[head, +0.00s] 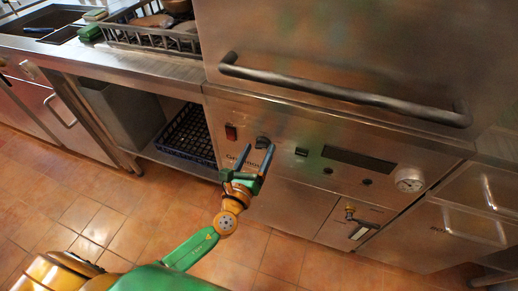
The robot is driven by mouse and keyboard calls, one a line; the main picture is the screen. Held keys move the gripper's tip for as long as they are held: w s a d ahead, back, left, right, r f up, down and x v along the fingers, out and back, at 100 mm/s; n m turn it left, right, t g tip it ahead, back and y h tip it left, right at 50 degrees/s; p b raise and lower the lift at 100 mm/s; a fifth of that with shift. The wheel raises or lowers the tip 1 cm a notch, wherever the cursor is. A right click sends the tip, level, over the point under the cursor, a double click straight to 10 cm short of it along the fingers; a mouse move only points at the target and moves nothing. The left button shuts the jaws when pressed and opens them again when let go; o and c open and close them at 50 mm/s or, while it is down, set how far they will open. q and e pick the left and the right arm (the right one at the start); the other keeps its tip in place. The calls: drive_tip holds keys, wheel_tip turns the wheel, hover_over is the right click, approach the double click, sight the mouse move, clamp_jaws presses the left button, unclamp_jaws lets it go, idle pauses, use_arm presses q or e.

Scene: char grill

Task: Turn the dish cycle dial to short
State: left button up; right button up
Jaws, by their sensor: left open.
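The dish cycle dial (262,142) is a small dark knob on the steel control panel of the dishwasher (225,112), below the long handle. My left gripper (257,150) is open, its two blue-grey fingers pointing up toward the panel. In the head view the dial shows between and just above the fingertips, nearer the right finger. I cannot tell whether a finger touches it. The marks around the dial are too small to read. My right gripper is not in view.
A red switch (231,132) sits left of the dial, and a black button (301,152), a dark display (358,159) and a round gauge (409,180) sit to the right. The long bar handle (345,92) juts out above. A dish rack (150,38) stands on the counter. Tiled floor is open below.

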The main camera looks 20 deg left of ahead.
use_arm(q)
drive_tip(key=shift+w, duration=0.5)
clamp_jaws()
drive_tip(key=shift+f, duration=0.1)
drive_tip(key=n+b, duration=0.2)
drive_tip(key=n, duration=0.1)
drive_tip(key=shift+f, duration=0.1)
drive_tip(key=n+b, duration=0.1)
drive_tip(key=n, duration=0.2)
drive_tip(key=shift+n+b, duration=0.3)
drive_tip(key=shift+n, duration=0.1)
drive_tip(key=n+b, duration=0.1)
drive_tip(key=n, duration=0.2)
drive_tip(key=shift+s+a, duration=0.1)
drive_tip(key=shift+n+b, duration=0.3)
drive_tip(key=shift+n, duration=1.9)
